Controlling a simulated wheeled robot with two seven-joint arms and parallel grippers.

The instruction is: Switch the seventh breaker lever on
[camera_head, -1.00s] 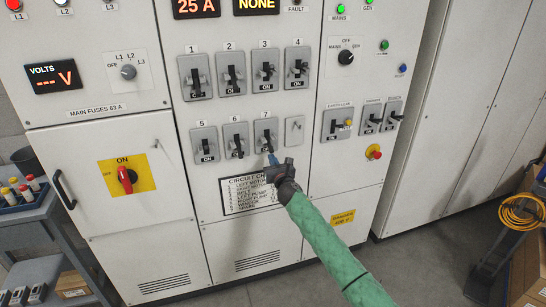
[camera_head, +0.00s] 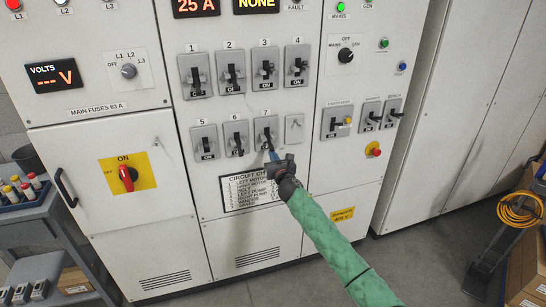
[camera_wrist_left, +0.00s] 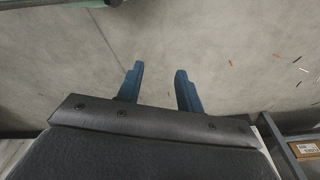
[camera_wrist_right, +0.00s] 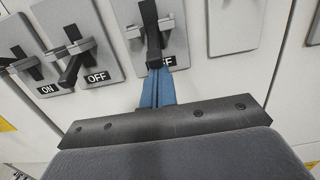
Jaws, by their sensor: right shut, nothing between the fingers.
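The seventh breaker (camera_head: 265,133) is the third plate in the lower row of the grey cabinet. Its black lever (camera_wrist_right: 154,45) points down in the right wrist view, and a partly covered label (camera_wrist_right: 169,62) ending in "FF" shows beside it. My right gripper (camera_head: 270,152) is shut and empty, just below this lever. My left gripper (camera_wrist_left: 159,78) is open and empty above bare floor, outside the head view.
The sixth breaker (camera_head: 236,138), labelled OFF in the right wrist view, is close on the left. A small plate (camera_head: 294,128) without a large lever is on the right. A circuit chart (camera_head: 245,190) lies below. A trolley (camera_head: 40,225) stands left.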

